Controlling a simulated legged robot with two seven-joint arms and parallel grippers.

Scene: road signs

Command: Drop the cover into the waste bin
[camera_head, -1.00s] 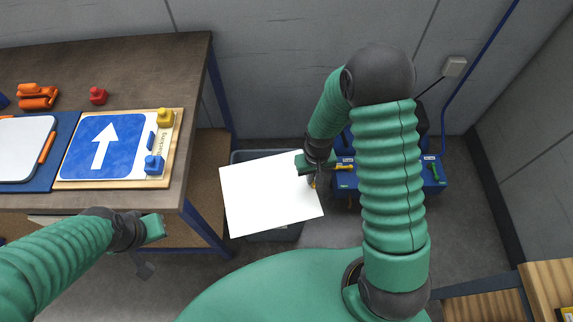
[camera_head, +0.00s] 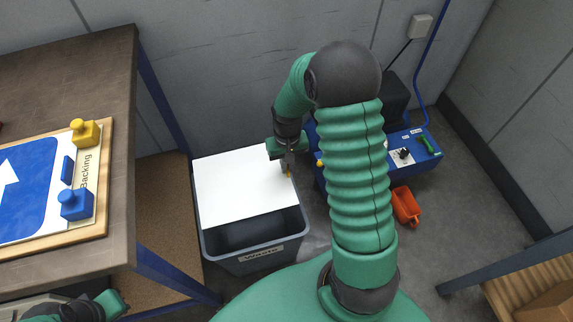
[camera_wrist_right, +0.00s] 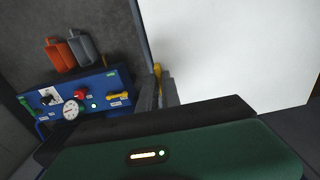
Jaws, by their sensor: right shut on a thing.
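The cover is a flat white sheet (camera_head: 240,188), held by its right edge in my right gripper (camera_head: 289,168). It lies over the back part of the dark grey waste bin (camera_head: 262,262), which is labelled "Waste". The front part of the bin's opening shows uncovered. I cannot tell whether the sheet touches the rim. In the right wrist view the white sheet (camera_wrist_right: 230,50) fills the upper right, with the shut fingers at its edge. My left gripper (camera_head: 112,305) is at the lower left, partly cut off; its fingers do not show clearly.
A workbench (camera_head: 110,75) at left bears a wooden board with a blue sign (camera_head: 25,195) and yellow and blue knobbed blocks. A blue machine (camera_head: 405,150) stands right of the bin, with an orange container (camera_head: 406,205) before it. A wooden pallet or shelf (camera_head: 530,290) is at lower right.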

